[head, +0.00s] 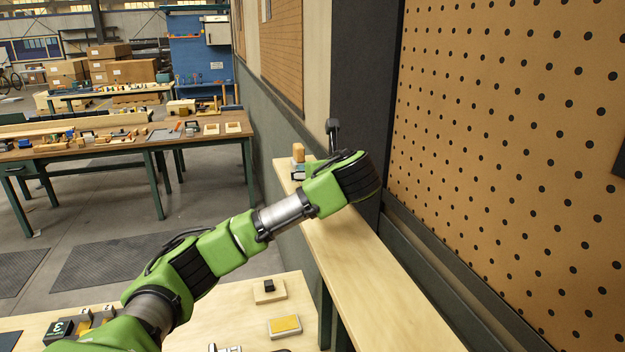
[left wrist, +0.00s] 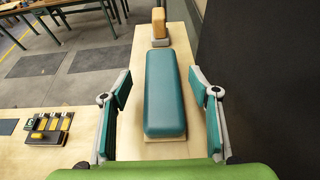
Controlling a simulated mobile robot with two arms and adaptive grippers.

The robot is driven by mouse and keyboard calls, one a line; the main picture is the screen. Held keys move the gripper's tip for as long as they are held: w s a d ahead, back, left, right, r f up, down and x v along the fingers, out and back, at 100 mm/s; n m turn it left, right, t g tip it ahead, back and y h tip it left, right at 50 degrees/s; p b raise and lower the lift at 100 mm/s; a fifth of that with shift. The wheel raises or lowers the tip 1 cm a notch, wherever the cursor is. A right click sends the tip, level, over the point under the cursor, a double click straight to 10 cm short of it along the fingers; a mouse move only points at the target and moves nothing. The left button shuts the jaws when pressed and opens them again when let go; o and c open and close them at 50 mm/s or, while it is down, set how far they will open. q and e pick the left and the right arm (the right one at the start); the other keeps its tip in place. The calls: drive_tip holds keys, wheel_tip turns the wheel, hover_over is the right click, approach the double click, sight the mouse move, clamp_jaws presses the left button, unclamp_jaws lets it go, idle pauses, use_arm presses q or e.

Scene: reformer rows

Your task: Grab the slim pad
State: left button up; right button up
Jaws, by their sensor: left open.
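The slim pad is a long teal cushioned pad (left wrist: 165,100) lying lengthwise on a pale wooden shelf in the left wrist view. My left gripper (left wrist: 160,78) is open, with one finger to the left of the pad and one to the right. Gaps show between both fingers and the pad's sides, and nothing is held. In the head view my left arm reaches over the narrow wooden shelf (head: 365,270) and largely hides the gripper and pad. My right gripper is in neither view.
An orange-yellow block on a grey base (left wrist: 159,24) stands just beyond the pad's far end. A dark wall (left wrist: 262,80) runs close along the shelf's right side. A lower wooden table (left wrist: 25,155) with small blocks lies to the left. A pegboard (head: 510,130) rises at right.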

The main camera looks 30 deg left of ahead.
use_arm(q)
drive_tip(key=shift+w+a+p, duration=0.2)
drive_tip(key=shift+a+p, duration=0.05)
drive_tip(key=shift+p, duration=0.05)
drive_tip(key=p+x, duration=0.2)
drive_tip(key=x, duration=0.2)
drive_tip(key=shift+w+f+p, duration=0.1)
drive_tip(key=shift+p, duration=0.25)
drive_tip(key=shift+w+a+f, duration=0.1)
drive_tip(key=shift+a+f, duration=0.1)
drive_tip(key=shift+f, duration=0.05)
drive_tip(key=shift+d+r, duration=0.1)
drive_tip(key=c, duration=1.2)
